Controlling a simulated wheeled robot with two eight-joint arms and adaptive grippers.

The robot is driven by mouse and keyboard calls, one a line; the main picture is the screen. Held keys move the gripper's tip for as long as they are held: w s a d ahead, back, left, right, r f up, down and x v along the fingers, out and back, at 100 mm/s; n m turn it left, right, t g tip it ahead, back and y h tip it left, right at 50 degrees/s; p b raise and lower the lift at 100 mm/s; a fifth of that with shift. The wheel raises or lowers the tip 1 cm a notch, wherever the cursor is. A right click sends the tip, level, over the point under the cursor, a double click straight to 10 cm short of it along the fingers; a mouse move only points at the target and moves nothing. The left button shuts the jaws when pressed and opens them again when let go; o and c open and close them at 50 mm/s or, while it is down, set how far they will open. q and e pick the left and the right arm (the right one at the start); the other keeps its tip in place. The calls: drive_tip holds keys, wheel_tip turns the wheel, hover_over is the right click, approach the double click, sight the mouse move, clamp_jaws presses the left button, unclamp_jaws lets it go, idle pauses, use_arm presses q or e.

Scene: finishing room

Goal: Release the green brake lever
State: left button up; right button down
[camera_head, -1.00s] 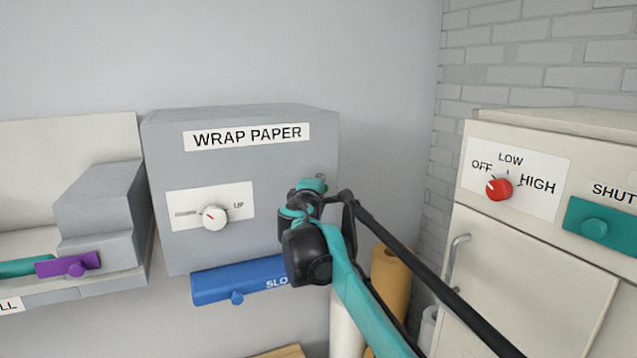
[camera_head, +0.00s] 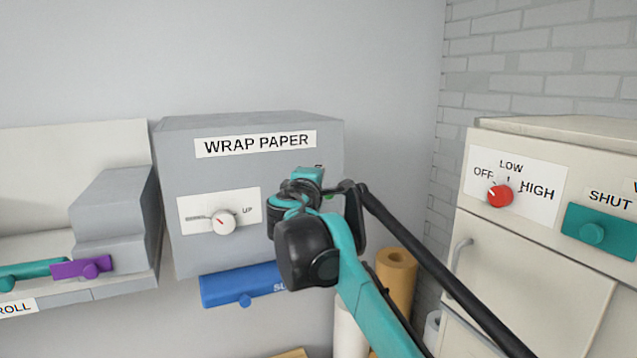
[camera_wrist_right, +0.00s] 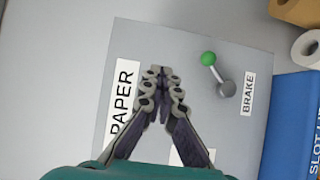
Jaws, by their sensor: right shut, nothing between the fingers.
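The brake lever (camera_wrist_right: 218,74) is on the front of the grey wrap paper box (camera_head: 190,250). In the right wrist view it has a green ball knob (camera_wrist_right: 208,58), a short metal arm and a grey round pivot (camera_wrist_right: 227,89), beside a BRAKE label (camera_wrist_right: 248,94). The arm slants from the pivot up and left to the knob. My right gripper (camera_wrist_right: 160,72) is shut and empty, in front of the box, left of the knob in that view and apart from it in the picture. In the head view my right arm hides most of the lever. My left gripper is not in view.
A white dial (camera_head: 222,224) and a blue slot lid (camera_head: 225,289) are on and below the box. Paper rolls (camera_head: 397,280) stand below right. A cabinet with a red knob (camera_head: 500,196) is at right. A purple slider (camera_head: 70,269) is at left.

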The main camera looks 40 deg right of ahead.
use_arm(q)
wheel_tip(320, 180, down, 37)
drive_tip(key=b, duration=3.6)
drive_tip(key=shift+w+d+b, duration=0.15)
drive_tip(key=shift+b, duration=0.2)
use_arm(e)
drive_tip(key=s+a+f+m+g+y, duration=0.1)
drive_tip(key=s+a+f+y, duration=0.3)
drive_tip(key=f, duration=2.3)
drive_tip(key=s+a+f+m+g+y, duration=0.2)
drive_tip(key=s+a+f, duration=0.8)
drive_tip(key=f, duration=1.6)
drive_tip(key=s+a+f+m+g+y, duration=0.2)
drive_tip(key=s+a+f+m+y, duration=0.3)
drive_tip(key=a+f, duration=0.7)
wheel_tip(320, 180, down, 16)
drive_tip(key=shift+s+a+r+y, duration=0.15)
drive_tip(key=shift+s+a+y, duration=0.25)
drive_tip(key=shift+s+y, duration=0.6)
